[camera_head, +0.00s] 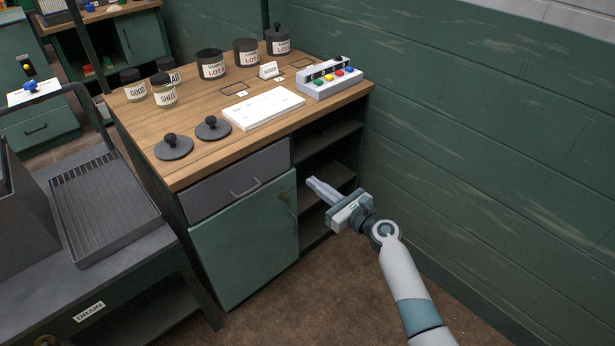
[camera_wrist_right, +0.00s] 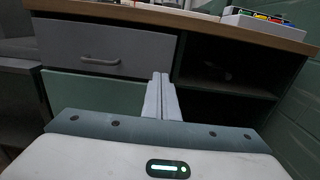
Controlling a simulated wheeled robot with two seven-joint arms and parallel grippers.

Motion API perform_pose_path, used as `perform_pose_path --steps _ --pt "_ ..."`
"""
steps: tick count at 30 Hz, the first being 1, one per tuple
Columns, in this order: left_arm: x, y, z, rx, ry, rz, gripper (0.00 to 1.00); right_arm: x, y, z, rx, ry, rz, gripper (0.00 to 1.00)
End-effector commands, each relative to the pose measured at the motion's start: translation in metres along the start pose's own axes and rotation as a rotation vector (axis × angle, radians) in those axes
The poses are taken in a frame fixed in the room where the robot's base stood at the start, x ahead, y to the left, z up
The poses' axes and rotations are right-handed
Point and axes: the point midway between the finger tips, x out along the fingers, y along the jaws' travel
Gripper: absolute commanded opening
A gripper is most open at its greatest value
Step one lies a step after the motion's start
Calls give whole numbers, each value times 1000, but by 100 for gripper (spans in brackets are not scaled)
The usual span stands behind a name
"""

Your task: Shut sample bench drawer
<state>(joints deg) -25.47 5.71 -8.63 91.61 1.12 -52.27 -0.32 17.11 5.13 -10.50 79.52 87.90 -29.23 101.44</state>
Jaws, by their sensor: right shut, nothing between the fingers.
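The sample bench's grey drawer (camera_head: 236,183) sits under the left part of the wooden top, with a bar handle on its front. Its front looks close to flush with the bench; I cannot tell whether a small gap remains. In the right wrist view the drawer (camera_wrist_right: 130,50) is at upper left, its handle (camera_wrist_right: 100,61) in plain sight. My right gripper (camera_head: 312,184) is shut and empty, in front of the open shelves, right of the drawer and apart from it. Its fingers (camera_wrist_right: 161,82) point at the bench near the drawer's right edge. My left gripper is not in view.
A green door (camera_head: 245,240) is below the drawer, open shelves (camera_head: 330,135) to its right. Jars, lids, a white tray (camera_head: 263,108) and a button box (camera_head: 330,80) stand on the top (camera_head: 200,155). A drain bench (camera_head: 60,290) is at left, a green wall at right.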

Motion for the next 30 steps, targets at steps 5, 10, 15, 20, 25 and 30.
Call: perform_pose_path --steps 5,10,15,20,25,30 --pt "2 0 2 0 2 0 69 -15 0 0 -1 0 -1 0" --pt "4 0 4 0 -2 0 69 -18 0 0 0 -1 0 0" --pt "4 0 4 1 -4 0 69 -18 0 0 0 0 0 0" --pt "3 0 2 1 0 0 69 -18 0 0 0 0 0 0" --pt "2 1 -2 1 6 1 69 -19 1 -5 -17 10 -2 0" --pt "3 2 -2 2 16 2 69 -31 7 -38 -144 82 -11 0"
